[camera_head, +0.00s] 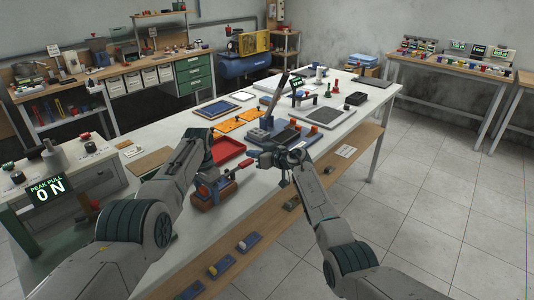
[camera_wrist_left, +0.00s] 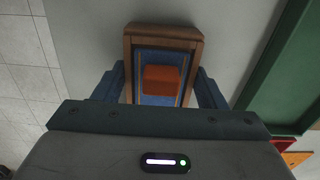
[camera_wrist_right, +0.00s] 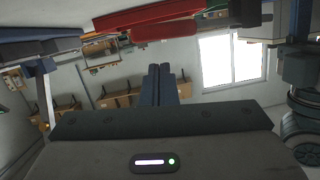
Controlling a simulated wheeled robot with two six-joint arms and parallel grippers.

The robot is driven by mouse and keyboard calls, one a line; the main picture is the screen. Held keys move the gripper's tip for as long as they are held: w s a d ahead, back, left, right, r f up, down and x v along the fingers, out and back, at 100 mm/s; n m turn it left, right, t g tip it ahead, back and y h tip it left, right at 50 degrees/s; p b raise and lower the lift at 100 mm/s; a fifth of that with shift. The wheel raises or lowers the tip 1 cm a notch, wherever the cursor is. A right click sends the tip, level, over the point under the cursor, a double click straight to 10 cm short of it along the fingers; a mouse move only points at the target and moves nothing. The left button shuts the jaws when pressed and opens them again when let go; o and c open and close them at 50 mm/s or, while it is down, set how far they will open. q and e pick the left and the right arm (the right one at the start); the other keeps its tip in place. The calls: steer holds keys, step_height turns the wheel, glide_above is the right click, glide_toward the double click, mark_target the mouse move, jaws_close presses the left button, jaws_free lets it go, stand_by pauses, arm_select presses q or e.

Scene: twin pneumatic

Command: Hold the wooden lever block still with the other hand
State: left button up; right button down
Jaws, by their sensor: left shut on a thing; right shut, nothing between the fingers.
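The wooden lever block (camera_head: 207,198) sits near the front edge of the white table. In the left wrist view its wooden frame (camera_wrist_left: 165,32), blue top and orange square piece (camera_wrist_left: 161,79) show. My left gripper (camera_wrist_left: 161,88) is shut on the block, one finger on each side; it reaches down from above in the head view (camera_head: 207,180). A red handle (camera_head: 240,166) points out to the right of the block; a red handle (camera_wrist_right: 164,32) also shows above my right fingers. My right gripper (camera_head: 254,153) is shut and empty, beyond the handle and apart from the block. Its closed fingertips show in the right wrist view (camera_wrist_right: 160,72).
A red tray (camera_head: 227,142) lies just behind the block. A grey lever fixture (camera_head: 268,130) stands behind my right gripper. Orange boards (camera_head: 229,124) lie farther back. Small blue pieces (camera_head: 219,266) rest on the lower shelf.

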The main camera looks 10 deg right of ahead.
steer(key=a+r+v, duration=0.1)
steer(key=r+v, duration=0.1)
steer(key=v, duration=0.8)
steer(key=shift+n, duration=0.3)
steer(key=x, duration=0.3)
steer(key=f+x, duration=0.1)
steer(key=x, duration=0.2)
steer(key=f+x, duration=0.1)
steer(key=x, duration=0.3)
steer(key=shift+d+f, duration=0.1)
steer(key=shift+d, duration=0.2)
steer(key=shift+f, duration=0.7)
steer(key=shift+f, duration=0.1)
